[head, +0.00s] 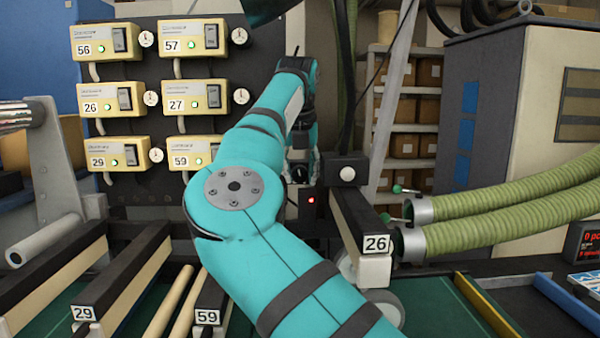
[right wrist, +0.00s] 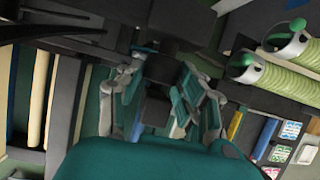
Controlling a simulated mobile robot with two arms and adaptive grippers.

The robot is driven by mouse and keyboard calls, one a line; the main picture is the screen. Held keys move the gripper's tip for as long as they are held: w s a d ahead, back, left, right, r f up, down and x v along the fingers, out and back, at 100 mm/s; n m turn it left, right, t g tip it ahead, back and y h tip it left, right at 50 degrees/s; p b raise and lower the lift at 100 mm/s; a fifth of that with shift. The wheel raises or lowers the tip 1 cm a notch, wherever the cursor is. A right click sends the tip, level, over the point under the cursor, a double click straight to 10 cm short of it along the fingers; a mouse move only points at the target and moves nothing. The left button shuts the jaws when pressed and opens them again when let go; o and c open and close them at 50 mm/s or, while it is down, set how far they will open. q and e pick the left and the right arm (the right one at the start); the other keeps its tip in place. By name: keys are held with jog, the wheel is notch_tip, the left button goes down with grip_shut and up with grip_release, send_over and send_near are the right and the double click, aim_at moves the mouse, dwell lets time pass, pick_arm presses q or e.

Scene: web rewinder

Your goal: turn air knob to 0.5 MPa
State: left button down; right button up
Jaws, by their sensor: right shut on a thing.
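My right arm reaches up and forward in the head view, and its gripper (head: 301,158) points down in front of the dark machine panel, partly hidden by the forearm. In the right wrist view the teal fingers of the right gripper (right wrist: 162,82) are closed around a dark block-like part (right wrist: 170,58), which looks like the air knob. Its markings and any pressure reading are too small or hidden to tell. My left gripper is not in view.
Several yellow control boxes (head: 195,98) with switches and small dials hang on the panel at left. Two green hoses (head: 500,205) with metal collars come in from the right. A dark bar labelled 26 (head: 362,215) juts out near my arm. Rollers and bars lie below.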

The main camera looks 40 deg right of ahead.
dwell(0.3)
jog(key=o, duration=1.1)
jog(key=shift+w, duration=0.15)
jog(key=shift+o, duration=0.2)
jog(key=v, duration=0.7)
jog(key=shift+a+r, duration=0.1)
jog(key=shift+r, duration=0.15)
